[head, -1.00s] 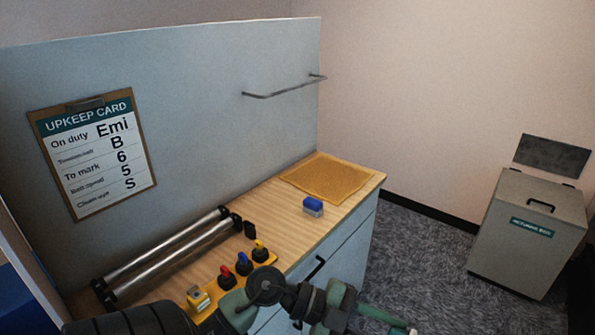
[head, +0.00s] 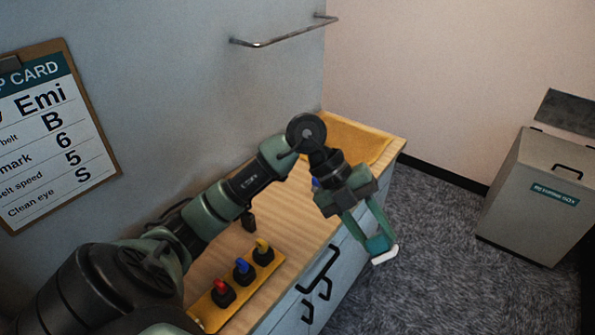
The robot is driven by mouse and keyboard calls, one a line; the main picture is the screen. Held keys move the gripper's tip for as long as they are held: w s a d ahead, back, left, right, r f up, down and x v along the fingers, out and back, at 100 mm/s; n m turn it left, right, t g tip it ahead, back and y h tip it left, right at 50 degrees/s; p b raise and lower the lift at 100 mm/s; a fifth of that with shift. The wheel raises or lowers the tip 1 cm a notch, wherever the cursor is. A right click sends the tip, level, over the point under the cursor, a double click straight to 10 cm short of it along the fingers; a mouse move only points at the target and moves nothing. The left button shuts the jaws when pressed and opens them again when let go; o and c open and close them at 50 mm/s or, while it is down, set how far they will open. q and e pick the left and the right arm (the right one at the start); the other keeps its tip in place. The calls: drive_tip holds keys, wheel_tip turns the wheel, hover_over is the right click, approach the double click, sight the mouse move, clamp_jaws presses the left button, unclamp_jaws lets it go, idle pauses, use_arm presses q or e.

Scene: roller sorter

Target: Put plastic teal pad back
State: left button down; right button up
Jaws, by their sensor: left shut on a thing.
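The teal pad (head: 378,244) has a teal body and a white edge. My left gripper (head: 374,240) is shut on it, in front of the cabinet's drawer face and over the grey carpet. A blue pad (head: 315,182) on the wooden counter (head: 290,228) is mostly hidden behind my left arm. My right gripper is not in view.
A yellow-orange mat (head: 365,137) lies at the counter's far end, partly behind my arm. Red, blue and yellow knobs (head: 242,269) stand on a yellow strip. A metal rail (head: 285,36) is on the panel.

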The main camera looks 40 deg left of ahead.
use_arm(q)
drive_tip(key=w+a+r+m+t+y+b, duration=0.1)
drive_tip(key=a+r+m+t+y+b, duration=0.25)
drive_tip(key=a, duration=0.75)
drive_tip(key=w+a+r+m+y+b, duration=0.2)
drive_tip(key=a+r+m+y+b, duration=0.3)
drive_tip(key=a, duration=0.7)
drive_tip(key=shift+n+y, duration=0.55)
drive_tip(key=shift+n, duration=0.4)
drive_tip(key=f, duration=1.4)
drive_tip(key=shift+s+d+f+b, duration=0.1)
drive_tip(key=shift+d+f+b, duration=0.1)
drive_tip(key=shift+d+b, duration=0.15)
drive_tip(key=shift+f, duration=2.25)
